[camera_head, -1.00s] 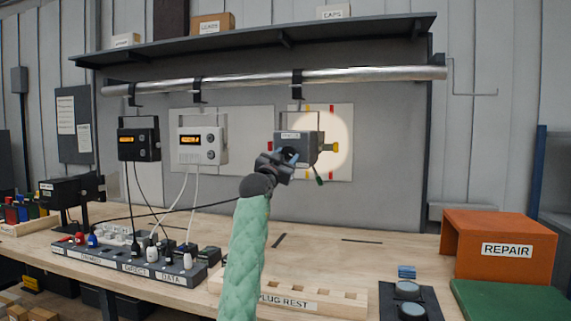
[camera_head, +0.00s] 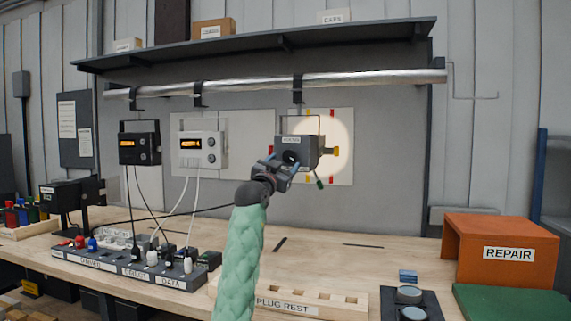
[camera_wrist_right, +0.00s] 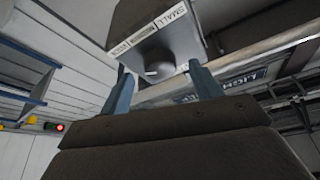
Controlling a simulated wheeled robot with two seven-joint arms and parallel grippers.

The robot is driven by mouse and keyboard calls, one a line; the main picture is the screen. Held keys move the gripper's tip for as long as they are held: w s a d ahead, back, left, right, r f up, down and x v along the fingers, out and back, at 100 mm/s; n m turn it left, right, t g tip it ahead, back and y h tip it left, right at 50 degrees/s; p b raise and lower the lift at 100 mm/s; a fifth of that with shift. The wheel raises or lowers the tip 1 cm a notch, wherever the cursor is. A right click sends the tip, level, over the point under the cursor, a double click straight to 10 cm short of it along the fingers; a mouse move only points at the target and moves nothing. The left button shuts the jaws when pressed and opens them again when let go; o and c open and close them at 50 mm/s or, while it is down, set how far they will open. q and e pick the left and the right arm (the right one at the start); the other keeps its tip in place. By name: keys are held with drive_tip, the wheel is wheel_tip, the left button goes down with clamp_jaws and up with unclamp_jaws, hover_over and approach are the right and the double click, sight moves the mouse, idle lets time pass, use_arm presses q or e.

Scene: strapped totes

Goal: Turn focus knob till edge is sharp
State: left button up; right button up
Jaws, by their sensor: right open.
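A dark grey lamp (camera_head: 310,147) hangs by its bracket from the silver pipe and throws a round light spot (camera_head: 338,128) on the wall panel. Its yellow part (camera_head: 334,151) is on the right side. In the right wrist view a round grey knob (camera_wrist_right: 160,70) sits on the lamp's face beside a white scale strip (camera_wrist_right: 150,31) reading SMALL at one end. My right gripper (camera_head: 284,167) is open in front of the lamp. In the wrist view its two blue fingers (camera_wrist_right: 162,82) stand apart, one on each side of the knob, with gaps visible. My left gripper is not in view.
A black unit (camera_head: 139,147) and a white unit (camera_head: 203,150) hang to the left, with cables down to a socket strip (camera_head: 125,268). The PLUG REST rack (camera_head: 330,305) and orange REPAIR box (camera_head: 500,235) stand on the bench. A shelf (camera_head: 260,45) overhangs.

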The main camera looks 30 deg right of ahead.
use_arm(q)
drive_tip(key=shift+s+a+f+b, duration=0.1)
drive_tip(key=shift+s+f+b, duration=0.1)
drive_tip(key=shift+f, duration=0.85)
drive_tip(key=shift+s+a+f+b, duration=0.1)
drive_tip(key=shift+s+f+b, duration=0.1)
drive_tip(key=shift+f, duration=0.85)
use_arm(e)
drive_tip(key=shift+v, duration=2.75)
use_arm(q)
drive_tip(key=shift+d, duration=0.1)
